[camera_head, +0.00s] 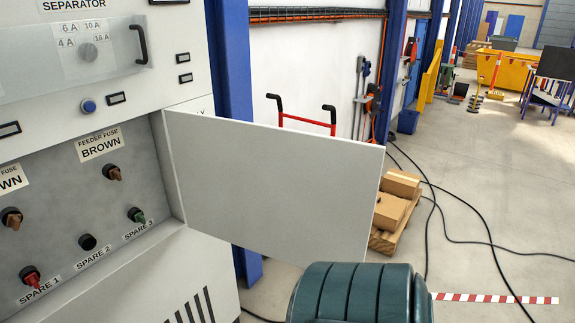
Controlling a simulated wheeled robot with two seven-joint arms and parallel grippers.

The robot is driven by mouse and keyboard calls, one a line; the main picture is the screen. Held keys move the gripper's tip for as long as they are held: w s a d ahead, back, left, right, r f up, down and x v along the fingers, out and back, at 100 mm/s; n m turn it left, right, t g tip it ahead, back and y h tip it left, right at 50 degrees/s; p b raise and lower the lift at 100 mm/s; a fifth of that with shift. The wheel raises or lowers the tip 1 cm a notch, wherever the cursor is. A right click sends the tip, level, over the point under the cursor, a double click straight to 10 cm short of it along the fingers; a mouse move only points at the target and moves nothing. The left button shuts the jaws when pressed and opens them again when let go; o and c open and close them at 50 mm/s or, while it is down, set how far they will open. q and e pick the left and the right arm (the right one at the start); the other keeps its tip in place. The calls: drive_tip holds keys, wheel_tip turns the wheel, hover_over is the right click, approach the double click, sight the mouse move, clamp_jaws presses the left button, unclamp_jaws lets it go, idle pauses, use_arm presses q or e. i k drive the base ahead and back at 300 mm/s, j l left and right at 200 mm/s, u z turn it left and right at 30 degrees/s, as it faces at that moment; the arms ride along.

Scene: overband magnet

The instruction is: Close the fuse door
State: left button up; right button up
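The fuse door (272,190) is a flat, light grey panel. It stands wide open, swung out to the right from the right edge of the fuse recess. The fuse recess (150,170) in the cabinet is uncovered and shows several fuse holders with brown, red and green caps. One holder, above the SPARE 2 label, looks black and empty (88,242). Neither of my grippers is in view, and nothing I can see touches the door.
The grey cabinet (185,60) fills the left side, with a black handle (139,44) and a blue button (88,106). Behind the door are a blue post (230,60), a red hand truck (307,122) and boxes on a pallet (392,208). Black cables cross the floor at right.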

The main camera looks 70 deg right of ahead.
sight(297, 199)
drive_tip(key=k+l, duration=0.15)
drive_tip(key=l, duration=0.25)
drive_tip(key=k+l+u, duration=0.1)
drive_tip(key=l, duration=0.25)
drive_tip(key=k+l, duration=0.25)
drive_tip(key=k+l+u, duration=0.1)
drive_tip(key=l, duration=0.4)
drive_tip(key=k+l, duration=0.25)
drive_tip(key=l+u, duration=0.15)
drive_tip(key=l, duration=0.75)
drive_tip(key=k+l+u, duration=0.1)
drive_tip(key=l, duration=0.75)
drive_tip(key=i+l, duration=0.1)
drive_tip(key=l, duration=0.5)
drive_tip(key=i+u, duration=0.05)
